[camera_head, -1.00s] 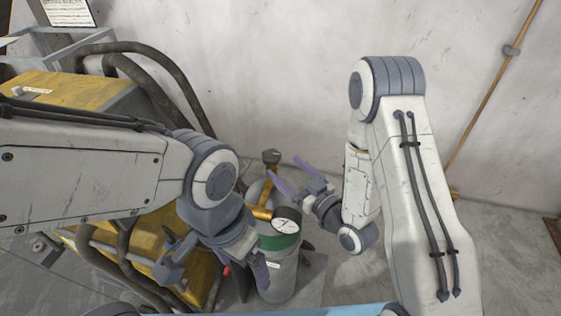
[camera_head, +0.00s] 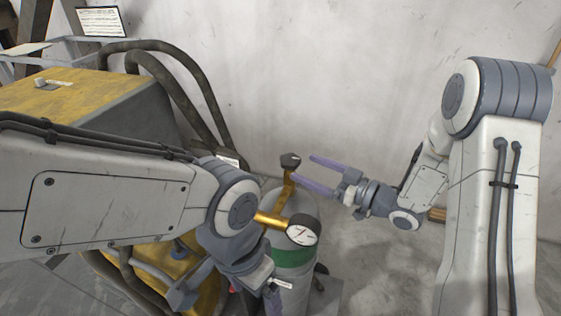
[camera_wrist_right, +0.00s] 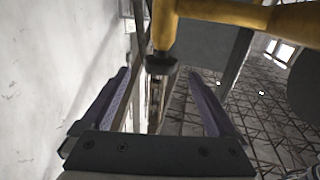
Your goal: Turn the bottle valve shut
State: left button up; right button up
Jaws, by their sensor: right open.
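The gas bottle (camera_head: 291,276) is grey with a green band and stands upright on the floor, partly behind my left gripper. A brass valve body (camera_head: 287,192) rises from its top, ending in a dark knob (camera_head: 290,160); a round gauge (camera_head: 303,230) sits in front. My right gripper (camera_head: 302,170) is open and empty, its purple fingers pointing left at the knob. In the right wrist view the knob (camera_wrist_right: 160,64) shows between the fingertips (camera_wrist_right: 160,75); whether they touch it is unclear.
A yellow machine (camera_head: 75,95) with thick dark hoses (camera_head: 190,75) stands at the left, close to the bottle. A bare pale wall (camera_head: 330,70) is behind. Open concrete floor (camera_head: 385,265) lies right of the bottle.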

aim_at(285, 155)
jog(key=p+x, duration=0.2)
jog(key=x, duration=0.7)
jog(key=shift+r+p, duration=0.1)
jog(key=shift+p, duration=0.25)
jog(key=c, duration=1.4)
jog(key=shift+o, duration=0.2)
jog(key=m+t+h+b, duration=0.3)
jog(key=w+m+t+h+b, duration=0.1)
jog(key=t+h, duration=0.1)
jog(key=shift+d+m+b, duration=0.3)
jog(key=shift+d, duration=0.05)
jog(key=shift+r, duration=0.1)
jog(key=o, duration=1.4)
jog(key=shift+c, duration=0.2)
